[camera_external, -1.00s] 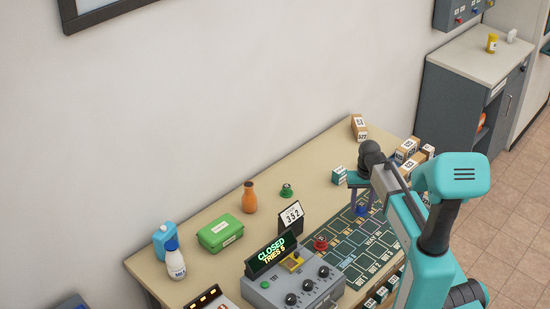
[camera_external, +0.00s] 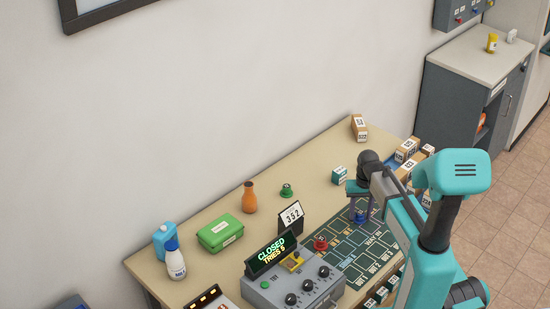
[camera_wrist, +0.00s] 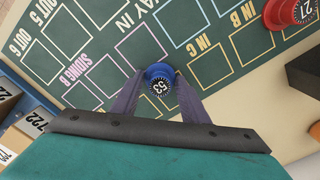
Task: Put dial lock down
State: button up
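The blue dial lock (camera_external: 361,216) sits between the fingertips of my gripper (camera_external: 361,211), low over the dark green board (camera_external: 345,229). In the wrist view the blue dial lock (camera_wrist: 159,76) shows its black face with 53, pinched between the purple fingers of my gripper (camera_wrist: 160,82). The board (camera_wrist: 115,45) with outlined boxes is behind it. I cannot tell whether the lock touches the board.
A red dial lock (camera_external: 320,243) sits at the board's left edge. The grey control box (camera_external: 292,290) with its CLOSED display stands left of it. A teal box (camera_external: 339,175) and several brown boxes (camera_external: 406,150) lie behind and right. Parts of the board are bare.

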aim_at(357, 209)
jog(key=o, duration=0.3)
jog(key=shift+r+b, duration=1.1)
jog(key=shift+r, duration=5.05)
